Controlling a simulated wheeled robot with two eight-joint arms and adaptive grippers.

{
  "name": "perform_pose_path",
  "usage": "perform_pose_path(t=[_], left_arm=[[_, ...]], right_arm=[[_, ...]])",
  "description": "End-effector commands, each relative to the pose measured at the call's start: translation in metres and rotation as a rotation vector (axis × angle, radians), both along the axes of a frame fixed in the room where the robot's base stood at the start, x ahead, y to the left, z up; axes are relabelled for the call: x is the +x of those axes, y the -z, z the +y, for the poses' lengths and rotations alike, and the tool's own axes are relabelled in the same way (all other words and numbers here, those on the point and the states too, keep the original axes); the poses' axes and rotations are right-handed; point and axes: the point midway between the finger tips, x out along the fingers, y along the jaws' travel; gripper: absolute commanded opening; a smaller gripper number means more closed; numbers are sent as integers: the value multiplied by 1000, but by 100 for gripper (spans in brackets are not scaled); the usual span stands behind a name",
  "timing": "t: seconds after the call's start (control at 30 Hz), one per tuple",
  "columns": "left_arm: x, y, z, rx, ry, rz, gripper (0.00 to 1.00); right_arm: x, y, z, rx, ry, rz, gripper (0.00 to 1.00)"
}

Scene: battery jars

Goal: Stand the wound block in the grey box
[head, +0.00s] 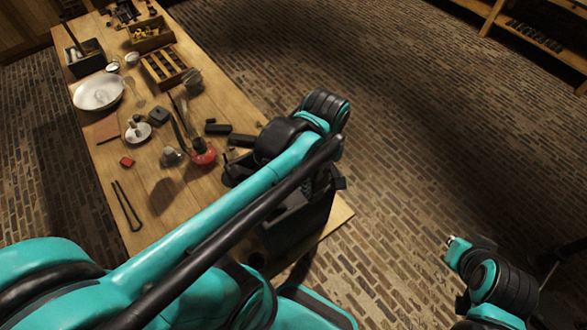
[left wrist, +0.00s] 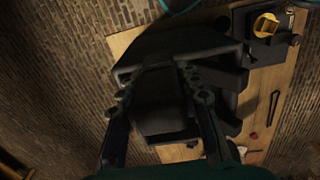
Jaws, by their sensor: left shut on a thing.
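My left gripper (left wrist: 160,92) is shut on a dark block (left wrist: 160,118), which I take to be the wound block; its windings are too dark to make out. In the head view the forearm hides most of this gripper (head: 322,178) and the block. The dark grey box (head: 298,222) stands at the near right end of the table, below the gripper. In the left wrist view a large dark shape, likely the box (left wrist: 185,42), lies behind the block. I cannot tell whether the block is inside it.
On the wooden table (head: 205,103) are a white bowl (head: 98,92), a red-based item (head: 203,154), a small red block (head: 127,162), a dark forked tool (head: 127,206) and wooden trays at the far end. Brick floor lies right of the table.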

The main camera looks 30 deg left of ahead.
Motion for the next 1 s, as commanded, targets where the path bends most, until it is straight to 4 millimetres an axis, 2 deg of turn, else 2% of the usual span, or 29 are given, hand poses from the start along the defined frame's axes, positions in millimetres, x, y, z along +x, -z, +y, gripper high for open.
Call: perform_pose_path(t=[0.4,0.5,0.67,0.9,1.0], left_arm=[[54,55,71,0,-6,0,0],[63,63,83,0,-4,0,0],[68,71,91,0,-1,0,0],[69,105,91,0,0,0,0],[68,109,91,0,0,0,0]], right_arm=[[0,19,0,0,0,0,0],[0,21,0,0,0,0,0],[0,23,0,0,0,0,0],[0,32,0,0,0,0,0],[0,32,0,0,0,0,0]])
